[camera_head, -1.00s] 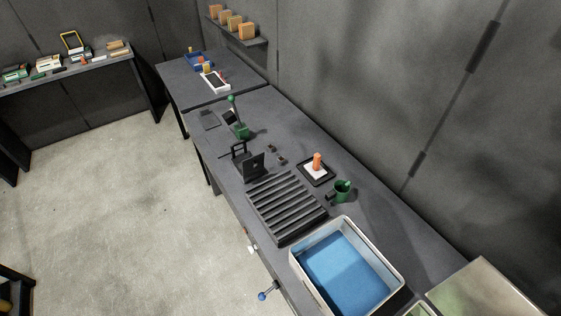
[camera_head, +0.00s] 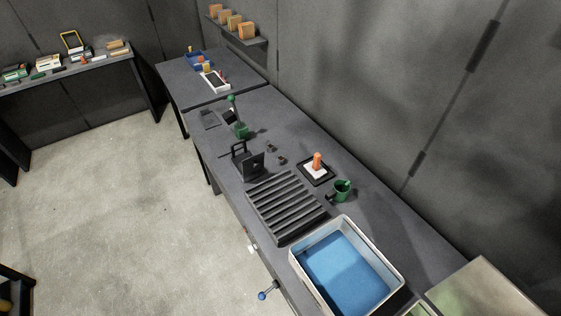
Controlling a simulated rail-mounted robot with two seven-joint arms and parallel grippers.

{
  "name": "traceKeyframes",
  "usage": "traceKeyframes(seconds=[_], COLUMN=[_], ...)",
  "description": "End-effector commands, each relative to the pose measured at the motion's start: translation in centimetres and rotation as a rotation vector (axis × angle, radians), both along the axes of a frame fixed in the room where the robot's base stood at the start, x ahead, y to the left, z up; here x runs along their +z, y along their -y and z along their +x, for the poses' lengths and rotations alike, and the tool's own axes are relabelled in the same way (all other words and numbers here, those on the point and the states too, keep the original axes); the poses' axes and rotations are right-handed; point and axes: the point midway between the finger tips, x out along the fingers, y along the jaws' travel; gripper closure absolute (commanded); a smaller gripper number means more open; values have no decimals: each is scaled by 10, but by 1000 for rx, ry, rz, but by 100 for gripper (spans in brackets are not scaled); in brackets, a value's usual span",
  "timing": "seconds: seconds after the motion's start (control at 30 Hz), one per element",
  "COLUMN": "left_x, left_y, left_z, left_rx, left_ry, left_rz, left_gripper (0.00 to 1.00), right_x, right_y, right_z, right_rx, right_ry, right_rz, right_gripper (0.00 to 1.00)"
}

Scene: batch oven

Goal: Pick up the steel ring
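I cannot make out a steel ring for certain in the head view. Two small dark items (camera_head: 270,147) lie on the long workbench (camera_head: 400,230), right of a black upright fixture (camera_head: 254,163); they are too small to identify. Neither of my grippers is in view, so their state is hidden.
On the bench stand a slatted black rack (camera_head: 287,207), a white bin with a blue inside (camera_head: 346,268), a green mug (camera_head: 342,190), a black tray with an orange object (camera_head: 317,162) and a green lever device (camera_head: 240,130). Open floor (camera_head: 130,220) lies left.

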Motion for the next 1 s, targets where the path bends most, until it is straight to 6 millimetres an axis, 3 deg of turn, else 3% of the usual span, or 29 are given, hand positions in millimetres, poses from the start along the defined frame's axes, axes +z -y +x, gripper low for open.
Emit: traceKeyframes(seconds=[0.2,0.53,1.0], left_x=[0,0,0], left_y=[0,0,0], left_z=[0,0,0], left_rx=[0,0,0], left_ry=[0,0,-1], left_rz=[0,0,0], left_gripper=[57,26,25], right_x=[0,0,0], right_y=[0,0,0], right_z=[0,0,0], right_rx=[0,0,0], right_ry=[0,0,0], right_rz=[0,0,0], right_gripper=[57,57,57])
